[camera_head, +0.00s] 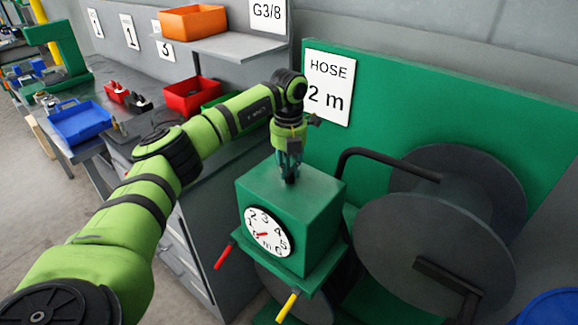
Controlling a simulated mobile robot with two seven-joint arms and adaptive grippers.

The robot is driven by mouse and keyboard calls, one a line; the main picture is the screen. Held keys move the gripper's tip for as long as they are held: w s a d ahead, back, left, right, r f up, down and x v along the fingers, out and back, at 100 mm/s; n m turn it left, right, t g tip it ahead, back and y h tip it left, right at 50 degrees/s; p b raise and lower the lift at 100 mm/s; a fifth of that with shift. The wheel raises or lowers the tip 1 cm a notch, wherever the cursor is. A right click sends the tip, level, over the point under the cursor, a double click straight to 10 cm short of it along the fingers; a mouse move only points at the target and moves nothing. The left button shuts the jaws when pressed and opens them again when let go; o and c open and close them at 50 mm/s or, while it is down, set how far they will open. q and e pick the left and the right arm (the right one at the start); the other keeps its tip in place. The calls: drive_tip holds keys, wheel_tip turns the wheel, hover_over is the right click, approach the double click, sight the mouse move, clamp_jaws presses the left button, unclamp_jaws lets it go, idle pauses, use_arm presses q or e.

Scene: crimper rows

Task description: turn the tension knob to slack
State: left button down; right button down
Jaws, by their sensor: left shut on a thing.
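My left gripper (289,170) points straight down onto the top of the green box (318,220) of the hose machine. Its fingers are shut on a small dark part on the box top, which looks like the tension knob (290,180). The fingers hide most of the knob, so its setting cannot be read. A round white dial (268,232) with numerals and a red needle is on the box's front face. My right gripper is not in view.
A red-handled lever (223,256) and a yellow-handled lever (287,307) stick out below the box. A large grey reel (435,255) and a black bent bar (390,160) stand to the right. A green panel with a HOSE 2 m sign (328,88) rises behind.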

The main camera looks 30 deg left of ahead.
sight(289, 172)
use_arm(q)
drive_tip(key=n, duration=0.7)
drive_tip(key=shift+s+d, duration=0.1)
drive_tip(key=shift+s, duration=0.05)
drive_tip(key=n, duration=0.6)
drive_tip(key=shift+d+n+p, duration=0.1)
drive_tip(key=shift+n+p, duration=0.3)
drive_tip(key=c, duration=1.1)
unclamp_jaws()
drive_tip(key=shift+r, duration=0.1)
wheel_tip(289, 172, up, 12)
